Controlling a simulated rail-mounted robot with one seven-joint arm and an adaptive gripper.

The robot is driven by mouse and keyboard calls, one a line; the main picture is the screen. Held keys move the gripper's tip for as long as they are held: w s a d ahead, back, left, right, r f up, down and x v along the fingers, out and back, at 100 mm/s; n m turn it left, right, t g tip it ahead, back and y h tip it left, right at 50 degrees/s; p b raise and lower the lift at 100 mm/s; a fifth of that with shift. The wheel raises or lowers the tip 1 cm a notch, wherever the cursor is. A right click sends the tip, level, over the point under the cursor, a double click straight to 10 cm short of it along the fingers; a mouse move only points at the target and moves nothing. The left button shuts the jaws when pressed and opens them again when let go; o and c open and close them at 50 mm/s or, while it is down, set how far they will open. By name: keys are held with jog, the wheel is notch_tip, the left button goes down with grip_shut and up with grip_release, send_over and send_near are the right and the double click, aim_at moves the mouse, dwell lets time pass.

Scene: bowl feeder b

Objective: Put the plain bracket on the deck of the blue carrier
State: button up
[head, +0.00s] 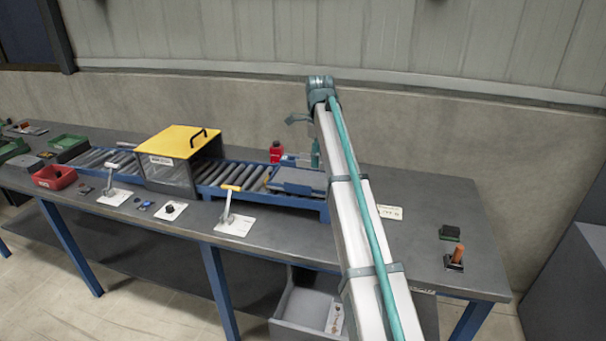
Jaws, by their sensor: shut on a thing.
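The far end of my arm rises over the back of the bench, and its links hide my gripper's fingers. A small dark grey piece (297,118) juts out to the left just below the arm's end. It is too small to tell whether it is part of my gripper or something held. A flat grey-blue plate (298,178), which may be the carrier's deck, lies at the right end of the roller conveyor, partly behind my arm. I cannot make out the plain bracket for certain.
The blue-framed roller conveyor (235,178) runs under a yellow-topped box (178,142). A lever on a white plate (234,222) stands in front.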

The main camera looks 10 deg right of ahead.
jog(key=w+a+f+p, duration=0.2)
jog(key=w, duration=0.4)
jog(key=p, duration=0.1)
send_near(302, 179)
jog(key=shift+s+d+f, duration=0.25)
jog(key=shift+s+f, duration=0.45)
jog(key=shift+w+a+f+p, duration=0.2)
jog(key=shift+w+f+p, duration=0.45)
jog(key=shift+f, duration=1.75)
jog(key=shift+f, duration=0.15)
jog(key=o, duration=1.2)
